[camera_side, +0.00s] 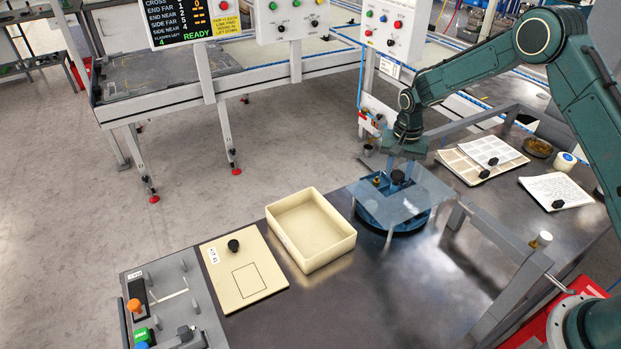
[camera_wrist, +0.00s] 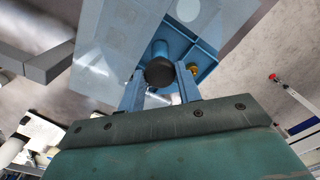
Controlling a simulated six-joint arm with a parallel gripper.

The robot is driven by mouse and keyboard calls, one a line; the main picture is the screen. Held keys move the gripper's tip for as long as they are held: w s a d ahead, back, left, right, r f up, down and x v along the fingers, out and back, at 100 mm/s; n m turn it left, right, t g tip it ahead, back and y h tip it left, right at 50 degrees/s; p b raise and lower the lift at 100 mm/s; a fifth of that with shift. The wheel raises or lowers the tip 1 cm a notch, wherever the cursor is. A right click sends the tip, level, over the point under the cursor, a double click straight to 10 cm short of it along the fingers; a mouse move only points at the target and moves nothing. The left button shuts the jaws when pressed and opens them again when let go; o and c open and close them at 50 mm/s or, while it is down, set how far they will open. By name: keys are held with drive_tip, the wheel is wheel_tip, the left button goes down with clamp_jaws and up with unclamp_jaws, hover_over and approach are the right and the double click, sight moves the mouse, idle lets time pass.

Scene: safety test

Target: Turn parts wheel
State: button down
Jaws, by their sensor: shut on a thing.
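The blue parts wheel (camera_side: 408,226) stands on the dark bench, partly under a clear sheet (camera_side: 420,190). It has raised divider walls, and a small brass piece (camera_side: 377,181) shows in one section. My gripper (camera_side: 396,170) points down at the wheel's centre and is shut on the black knob (camera_side: 398,178). In the wrist view the dark round knob (camera_wrist: 160,73) sits between the two blue fingers, with the blue wheel (camera_wrist: 203,58) behind it. The brass piece (camera_wrist: 193,69) shows just right of the fingers. The sheet hides part of the wheel.
A cream tray (camera_side: 311,230), empty, stands left of the wheel. Beyond it are a cream board (camera_side: 243,268) with a black knob and a grey control panel (camera_side: 165,308). A grey frame (camera_side: 500,232) stands close right of the wheel. Papers (camera_side: 556,190) lie farther right.

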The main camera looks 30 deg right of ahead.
drive_tip(key=shift+m, duration=9)
drive_tip(key=c, duration=1)
unclamp_jaws()
